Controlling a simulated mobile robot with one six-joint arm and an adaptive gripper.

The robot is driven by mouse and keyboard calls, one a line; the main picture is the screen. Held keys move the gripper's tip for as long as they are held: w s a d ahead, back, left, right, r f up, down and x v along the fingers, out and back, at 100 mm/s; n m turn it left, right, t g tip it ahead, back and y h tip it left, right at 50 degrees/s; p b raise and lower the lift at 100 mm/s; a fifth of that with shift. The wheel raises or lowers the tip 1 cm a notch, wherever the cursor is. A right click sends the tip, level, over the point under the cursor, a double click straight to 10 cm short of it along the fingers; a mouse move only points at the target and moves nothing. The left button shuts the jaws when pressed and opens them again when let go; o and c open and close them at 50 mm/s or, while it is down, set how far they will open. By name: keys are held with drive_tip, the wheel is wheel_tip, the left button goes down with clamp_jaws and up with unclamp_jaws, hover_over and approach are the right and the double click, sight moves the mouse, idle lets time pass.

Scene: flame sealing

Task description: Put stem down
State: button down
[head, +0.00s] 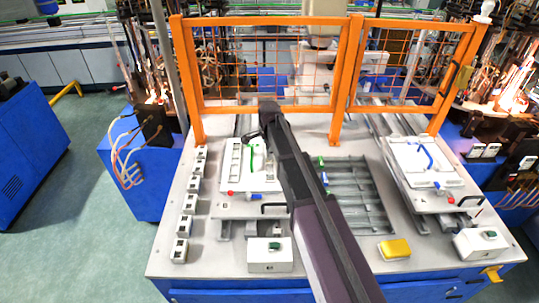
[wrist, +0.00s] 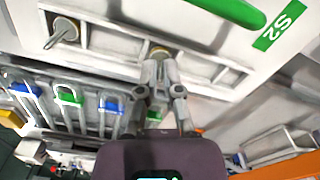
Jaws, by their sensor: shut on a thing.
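My gripper (wrist: 158,72) is shut in the wrist view, its fingertips low over the ladder-like frame of a pale tray (wrist: 210,45) marked S2. The stem in its grip is mostly hidden by the fingers. A gold-rimmed round seat (wrist: 160,50) shows right at the fingertips; I cannot tell whether the stem touches it. In the head view this looks like the left white tray (head: 233,178), partly behind my arm; the gripper's tips are hidden there.
A grey slotted rack (head: 360,195) stands right of my arm; blue and green-capped pieces (wrist: 68,95) show in the wrist view. A second white tray (head: 425,175) with a blue tube is at right. An orange mesh fence (head: 340,70) stands behind. White switch boxes line the front and left.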

drive_tip(key=shift+f, duration=0.15)
drive_tip(key=c, duration=0.8)
unclamp_jaws()
drive_tip(key=shift+r, duration=0.2)
wheel_tip(320, 180, up, 12)
drive_tip(key=p, duration=1.2)
drive_tip(key=s+d+n, duration=0.6)
drive_tip(key=s+d, duration=0.2)
drive_tip(key=s, duration=0.4)
drive_tip(key=s+d+n, duration=0.7)
drive_tip(key=s, duration=0.4)
drive_tip(key=shift+s+d, duration=0.35)
drive_tip(key=shift+d, duration=0.05)
